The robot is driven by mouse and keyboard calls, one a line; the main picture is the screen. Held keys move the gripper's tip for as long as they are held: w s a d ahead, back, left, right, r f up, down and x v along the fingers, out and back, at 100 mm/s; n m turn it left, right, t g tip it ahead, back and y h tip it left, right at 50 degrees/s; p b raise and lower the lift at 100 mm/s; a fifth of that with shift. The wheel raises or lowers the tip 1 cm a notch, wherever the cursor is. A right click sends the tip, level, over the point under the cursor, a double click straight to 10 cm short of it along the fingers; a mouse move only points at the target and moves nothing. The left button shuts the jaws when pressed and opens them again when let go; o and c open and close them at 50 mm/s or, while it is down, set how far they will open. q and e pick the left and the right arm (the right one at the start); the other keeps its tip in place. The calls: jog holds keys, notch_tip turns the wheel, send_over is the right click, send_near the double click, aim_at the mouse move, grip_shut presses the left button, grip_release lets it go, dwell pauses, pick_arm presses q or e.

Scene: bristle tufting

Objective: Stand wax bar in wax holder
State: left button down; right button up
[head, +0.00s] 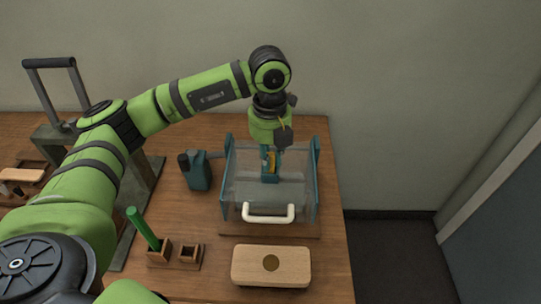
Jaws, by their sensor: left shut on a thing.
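My left gripper (270,150) reaches down into the clear-walled guard (240,190) with teal side panels. It is shut on a small yellow-orange piece (271,163), which looks like the wax bar. A teal block (269,178) shows at and below the fingertips; the fingers and guard partly hide the contact. A small wooden block with a square, empty-looking socket (190,257), likely the wax holder, stands at the front, left of the guard. Beside it, a green stick (143,228) leans in another wooden block (158,257). My right gripper is not in view.
The guard has a white front handle (268,213). A teal can (197,170) stands left of the guard. A metal-handled fixture (55,90) is at the left. The table ends at the right.

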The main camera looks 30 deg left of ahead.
pick_arm(q)
jog(key=shift+f, duration=0.25)
jog(key=c, duration=0.7)
grip_release()
jog(key=shift+r, duration=0.1)
jog(key=shift+r+p, duration=2)
jog(key=shift+r, duration=1.45)
